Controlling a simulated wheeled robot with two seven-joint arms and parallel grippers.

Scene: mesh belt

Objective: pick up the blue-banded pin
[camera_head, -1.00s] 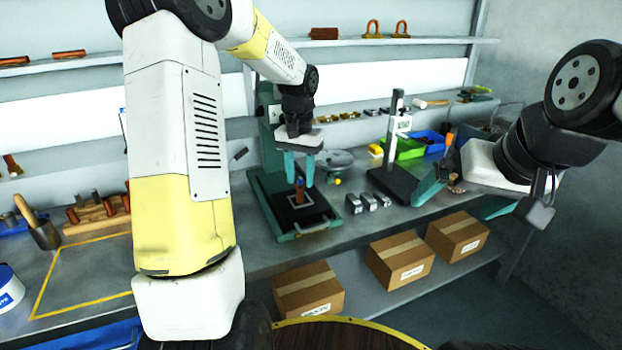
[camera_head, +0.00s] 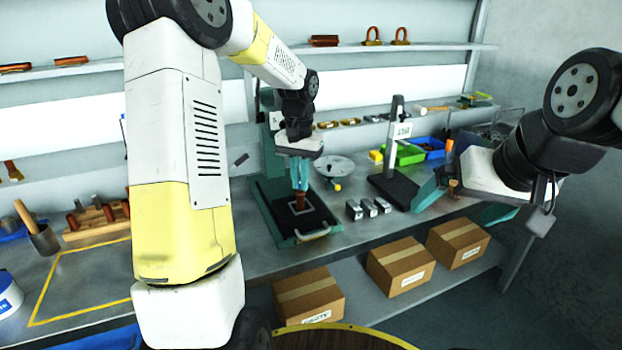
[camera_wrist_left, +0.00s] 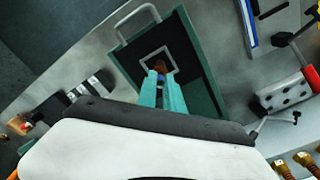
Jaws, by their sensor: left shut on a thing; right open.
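The blue-banded pin (camera_head: 301,202) is a small brown, copper-coloured pin standing within the white square outline on the dark plate of the green press-like stand (camera_head: 262,222). My left gripper (camera_head: 300,188) points down and is shut on the pin's upper part; the fingers cover the blue band in the head view. In the left wrist view the pin (camera_wrist_left: 160,66) shows between the two teal fingertips (camera_wrist_left: 160,78), inside the white square. I cannot tell whether the pin's foot touches the plate. My right gripper (camera_head: 462,198) is open, at the right over the bench's front edge.
Several small metal blocks (camera_head: 369,208) lie right of the green stand. A black-based stand with a post (camera_head: 394,188), a green bin (camera_head: 408,153) and a blue bin (camera_head: 431,146) stand further right. A wooden rack (camera_head: 97,222) with pins is at left. Cardboard boxes (camera_head: 401,267) sit below.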

